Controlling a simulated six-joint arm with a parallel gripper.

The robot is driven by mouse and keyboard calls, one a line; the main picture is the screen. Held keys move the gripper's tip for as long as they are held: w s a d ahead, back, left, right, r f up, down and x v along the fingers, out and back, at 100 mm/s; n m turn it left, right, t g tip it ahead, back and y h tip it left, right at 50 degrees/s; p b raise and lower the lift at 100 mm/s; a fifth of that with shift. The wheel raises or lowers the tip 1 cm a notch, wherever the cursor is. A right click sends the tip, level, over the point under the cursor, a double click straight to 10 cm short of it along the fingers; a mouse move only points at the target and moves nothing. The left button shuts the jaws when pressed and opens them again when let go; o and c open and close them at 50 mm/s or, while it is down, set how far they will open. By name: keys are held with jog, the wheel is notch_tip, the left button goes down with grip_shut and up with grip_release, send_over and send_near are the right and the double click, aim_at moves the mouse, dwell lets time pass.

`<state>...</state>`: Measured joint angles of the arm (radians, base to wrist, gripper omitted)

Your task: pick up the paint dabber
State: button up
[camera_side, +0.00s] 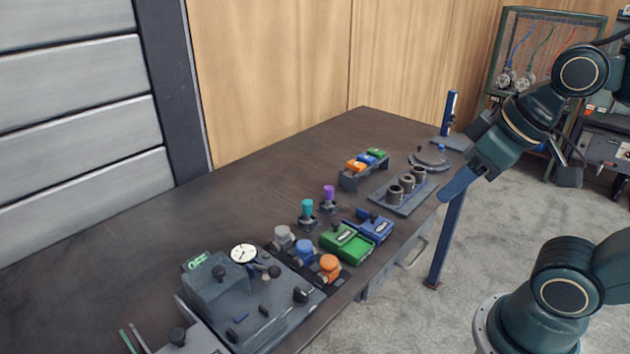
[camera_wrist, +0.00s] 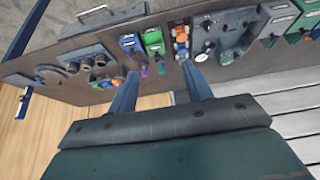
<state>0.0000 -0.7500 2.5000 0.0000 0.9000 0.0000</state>
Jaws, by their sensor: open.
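No thing in view is clearly marked as the paint dabber. A teal-topped upright piece (camera_side: 307,208) and a purple-topped one (camera_side: 328,193) stand in small dark holders mid-table; either could be it, I cannot tell. In the wrist view the teal piece (camera_wrist: 162,68) and the purple piece (camera_wrist: 144,71) look small, beyond the space between my fingers. My gripper (camera_side: 450,190) is raised off the table's right edge, well apart from both. In the wrist view my gripper (camera_wrist: 159,90) has its two blue fingers wide apart, with nothing held.
Near the pieces are a green box (camera_side: 347,244), a blue box (camera_side: 374,226) and grey, blue and orange knobbed pieces (camera_side: 304,251). A plate with several grey cylinders (camera_side: 403,194) lies at right. A grey gauge fixture (camera_side: 225,292) fills the front. The table's left side (camera_side: 130,235) is clear.

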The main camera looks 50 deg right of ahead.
jog(key=n+g, duration=0.6)
jog(key=n, duration=0.9)
send_over(306, 202)
notch_tip(306, 202, down, 10)
jog(key=shift+f, duration=0.2)
jog(key=shift+f, duration=4.15)
